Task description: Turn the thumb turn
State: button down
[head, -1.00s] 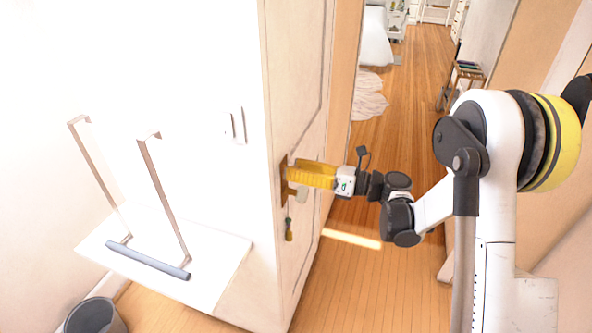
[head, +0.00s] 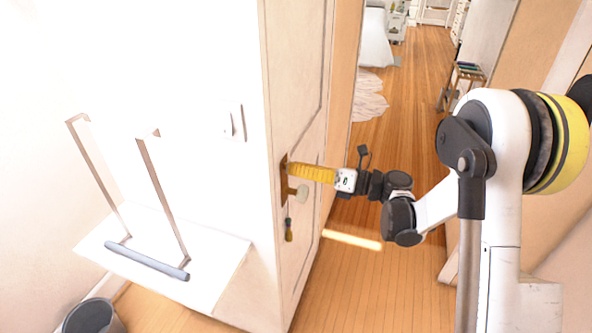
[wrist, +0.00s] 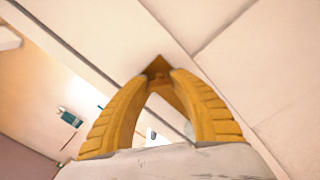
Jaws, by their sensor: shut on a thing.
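My gripper (head: 290,170) has yellow ribbed fingers and reaches from the right to the upper part of a brass plate (head: 284,192) on the door (head: 296,90). In the wrist view its fingertips (wrist: 159,75) come together against the brass plate (wrist: 158,64). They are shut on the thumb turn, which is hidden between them. A pale round knob (head: 302,193) sits just below the fingers on the same plate. A small brass and dark fitting (head: 289,229) is lower on the door.
A light switch (head: 235,122) is on the white wall left of the door. A white bench with a grey bar (head: 146,260) and a bin (head: 94,317) stand at the left. Clear wooden floor (head: 400,95) runs back to a small rack (head: 464,78).

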jog(key=m+b, duration=0.1)
jog(key=m, duration=0.6)
jog(key=shift+b, duration=0.35)
jog(key=m, duration=0.4)
jog(key=shift+b, duration=0.3)
jog(key=m, duration=0.4)
jog(key=shift+b, duration=0.3)
jog(key=m, duration=0.7)
jog(key=shift+b, duration=0.3)
jog(key=m, duration=0.5)
jog(key=shift+m, duration=0.3)
jog(key=c, duration=1.1)
grip_release()
jog(key=shift+o, duration=0.2)
